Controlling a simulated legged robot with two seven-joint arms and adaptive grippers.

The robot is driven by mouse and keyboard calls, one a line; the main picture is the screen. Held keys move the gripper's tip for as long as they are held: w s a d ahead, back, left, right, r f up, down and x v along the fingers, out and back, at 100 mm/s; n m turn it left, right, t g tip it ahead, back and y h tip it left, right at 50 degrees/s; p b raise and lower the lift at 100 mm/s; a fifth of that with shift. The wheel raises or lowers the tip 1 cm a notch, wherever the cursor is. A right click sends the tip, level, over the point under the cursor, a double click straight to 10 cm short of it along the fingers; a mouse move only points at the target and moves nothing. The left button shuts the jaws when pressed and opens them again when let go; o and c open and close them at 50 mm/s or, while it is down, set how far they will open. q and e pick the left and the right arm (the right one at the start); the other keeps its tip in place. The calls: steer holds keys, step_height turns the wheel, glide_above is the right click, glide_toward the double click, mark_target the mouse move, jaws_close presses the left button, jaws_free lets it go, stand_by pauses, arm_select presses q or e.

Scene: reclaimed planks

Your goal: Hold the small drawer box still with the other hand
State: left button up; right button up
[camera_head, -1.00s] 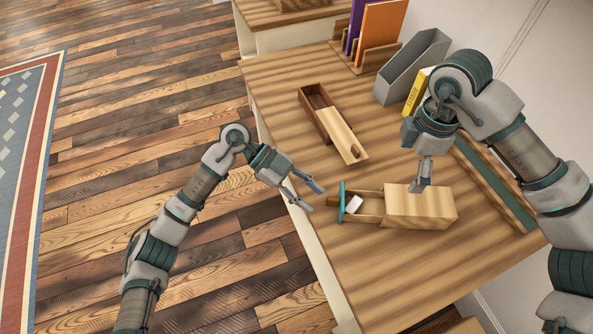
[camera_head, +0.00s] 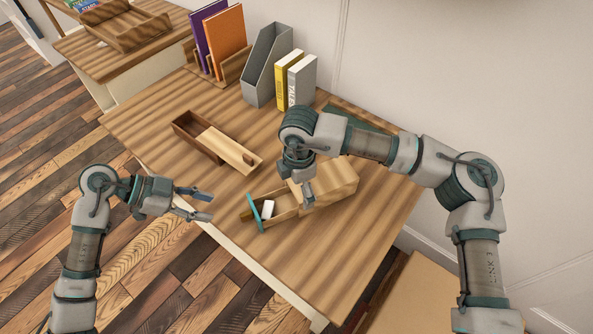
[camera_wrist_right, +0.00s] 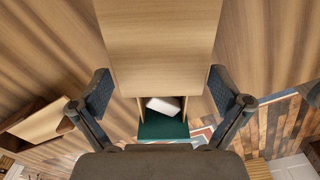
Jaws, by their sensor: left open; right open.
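The small drawer box (camera_head: 335,180) is a pale wooden box lying on the desk, with its drawer (camera_head: 283,203) pulled out toward the left. My right gripper (camera_head: 308,190) is open over the box. In the right wrist view its fingers (camera_wrist_right: 160,85) stand on either side of the box (camera_wrist_right: 160,45), with small gaps showing. My left gripper (camera_head: 205,204) is open and empty, to the left of the teal front and apart from it.
A brown box with a sliding pale lid (camera_head: 215,142) lies behind on the desk (camera_head: 160,120). Yellow and grey books (camera_head: 297,80), a grey file holder (camera_head: 266,65) and a rack of folders (camera_head: 222,45) stand at the back. The desk's front part is clear.

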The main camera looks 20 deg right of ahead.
mark_target(279, 203)
steer(key=shift+a+f, duration=0.2)
steer(key=shift+f, duration=1.6)
steer(key=shift+d, duration=0.1)
steer(key=c, duration=1.2)
